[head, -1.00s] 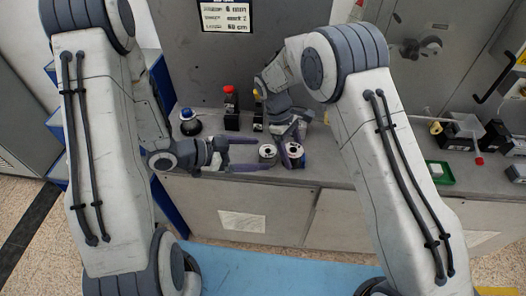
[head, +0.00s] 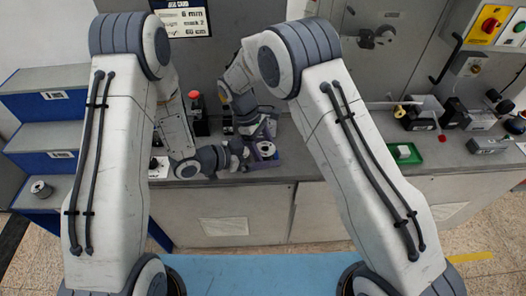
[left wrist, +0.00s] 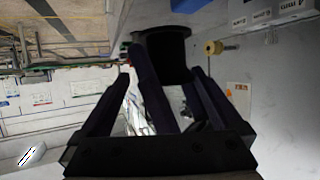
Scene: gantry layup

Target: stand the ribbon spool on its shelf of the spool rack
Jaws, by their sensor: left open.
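A spool (head: 265,149) with a pale ring on top is at the front edge of the grey bench in the head view. My left gripper (head: 262,156) is open close around it, its purple fingers partly overlapping it. The left wrist view shows a dark spool-like cylinder (left wrist: 168,52) beyond the open left fingers (left wrist: 160,95), with another dark finger-like bar between them. My right gripper (head: 268,132) is just behind the spool; I cannot tell its grip. The blue and grey stepped rack (head: 45,78) stands at the left, with another spool (head: 41,188) on its lowest shelf.
A green tray (head: 404,154) and several dark fittings are on the bench at right. The rack's upper two shelves look clear. Blue floor matting lies in front.

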